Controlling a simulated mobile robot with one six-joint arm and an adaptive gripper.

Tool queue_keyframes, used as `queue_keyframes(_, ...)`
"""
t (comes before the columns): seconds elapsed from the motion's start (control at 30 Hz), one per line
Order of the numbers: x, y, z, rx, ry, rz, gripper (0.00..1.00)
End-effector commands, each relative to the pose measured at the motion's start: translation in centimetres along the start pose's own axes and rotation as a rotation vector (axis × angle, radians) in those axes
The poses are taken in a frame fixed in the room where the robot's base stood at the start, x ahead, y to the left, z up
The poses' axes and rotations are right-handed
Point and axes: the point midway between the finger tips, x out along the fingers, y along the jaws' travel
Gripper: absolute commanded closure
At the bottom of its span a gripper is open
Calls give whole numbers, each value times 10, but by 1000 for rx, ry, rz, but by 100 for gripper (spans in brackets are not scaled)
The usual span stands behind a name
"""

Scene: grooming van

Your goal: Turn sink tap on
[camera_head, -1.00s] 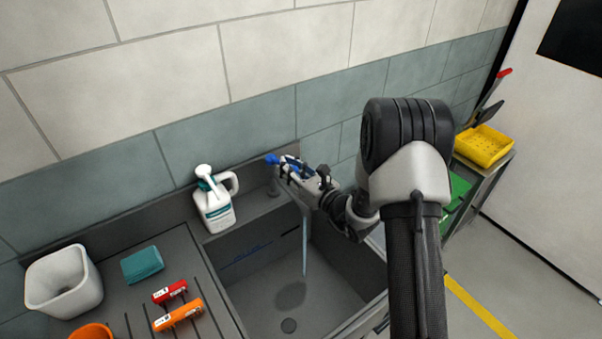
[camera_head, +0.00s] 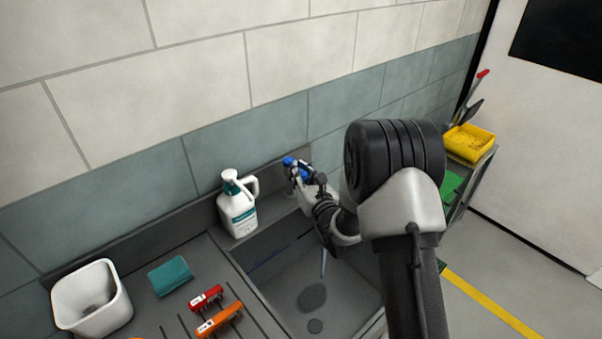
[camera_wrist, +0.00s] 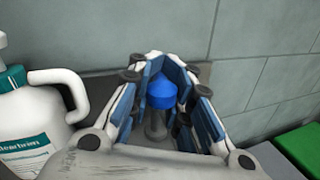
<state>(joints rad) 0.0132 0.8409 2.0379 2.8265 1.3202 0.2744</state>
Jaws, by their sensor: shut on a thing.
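The sink tap has a blue handle (camera_wrist: 161,92) on a grey post (camera_wrist: 155,125) at the wall side of the sink. In the head view the blue handle (camera_head: 290,162) shows just beyond my fingers. My gripper (camera_head: 303,176) reaches it from the right and front. In the wrist view my gripper (camera_wrist: 160,100) has its blue-padded fingers on both sides of the handle, shut on it. A thin pale stream of water (camera_head: 323,262) falls into the grey sink basin (camera_head: 275,285). The tap's spout is hidden behind my gripper.
A white pump bottle (camera_head: 238,207) stands close left of the tap. A white tub (camera_head: 92,300), teal sponge (camera_head: 170,276), and red (camera_head: 206,297) and orange (camera_head: 219,320) brushes lie on the drainboard. A yellow tray (camera_head: 469,144) is at the right.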

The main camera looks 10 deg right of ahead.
Motion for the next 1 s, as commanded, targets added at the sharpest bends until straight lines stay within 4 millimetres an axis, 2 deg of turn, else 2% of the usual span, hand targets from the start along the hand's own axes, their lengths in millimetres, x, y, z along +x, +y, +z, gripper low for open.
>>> queue_keyframes(0.2, 0, 0, -1, 1, 4, -1, 100)
queue_keyframes(0.23, 0, 0, -1, 1, 4, -2, 84)
queue_keyframes(0.5, 0, 0, -1, 1, 2, -1, 67)
queue_keyframes(0.83, -2, 0, 0, 0, 0, -1, 67)
queue_keyframes(1.0, -22, -1, 0, 2, 2, -3, 67)
